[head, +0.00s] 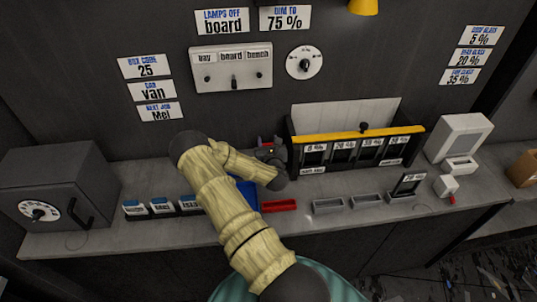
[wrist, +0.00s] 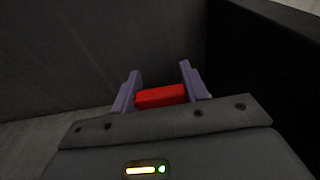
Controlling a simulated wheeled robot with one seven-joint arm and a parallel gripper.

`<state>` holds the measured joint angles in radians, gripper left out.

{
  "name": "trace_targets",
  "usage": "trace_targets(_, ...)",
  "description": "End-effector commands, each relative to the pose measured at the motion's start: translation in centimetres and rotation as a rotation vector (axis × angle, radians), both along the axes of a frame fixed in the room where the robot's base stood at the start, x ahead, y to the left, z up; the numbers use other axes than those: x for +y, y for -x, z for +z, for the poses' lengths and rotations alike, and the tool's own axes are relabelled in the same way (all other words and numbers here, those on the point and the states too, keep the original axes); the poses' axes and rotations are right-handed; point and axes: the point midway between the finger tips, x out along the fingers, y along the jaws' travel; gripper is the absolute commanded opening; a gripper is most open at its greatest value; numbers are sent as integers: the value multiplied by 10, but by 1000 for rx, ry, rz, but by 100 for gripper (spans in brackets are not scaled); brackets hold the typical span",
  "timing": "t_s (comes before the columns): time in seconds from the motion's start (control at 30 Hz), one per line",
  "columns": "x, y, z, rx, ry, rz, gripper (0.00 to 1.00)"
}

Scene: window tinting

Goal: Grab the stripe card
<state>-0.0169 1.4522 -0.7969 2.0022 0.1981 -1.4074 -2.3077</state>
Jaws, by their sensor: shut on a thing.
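My gripper (wrist: 158,92) is shut on a red piece (wrist: 162,97), which sits between its two purple fingers in the wrist view. The piece looks like a plain red block or card edge. I see no stripes on it, so I cannot tell for sure that it is the stripe card. In the head view my gripper (head: 270,148) is at the back of the counter, just left of the rack with the yellow bar. A small bit of red shows there, and my arm hides much of the area.
The rack (head: 360,133) with labelled slots stands right of my gripper. A red tray (head: 280,206), a grey tray (head: 328,206) and a partly hidden blue item (head: 240,190) lie in front. A dark safe (head: 60,190) is at left, a white device (head: 460,138) at right.

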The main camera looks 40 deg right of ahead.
Motion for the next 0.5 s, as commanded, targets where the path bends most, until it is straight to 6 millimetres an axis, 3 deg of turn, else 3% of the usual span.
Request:
trace_targets(0.27,0,-1,7,-1,2,1,12)
trace_targets(0.5,0,-1,45,-4,3,0,12)
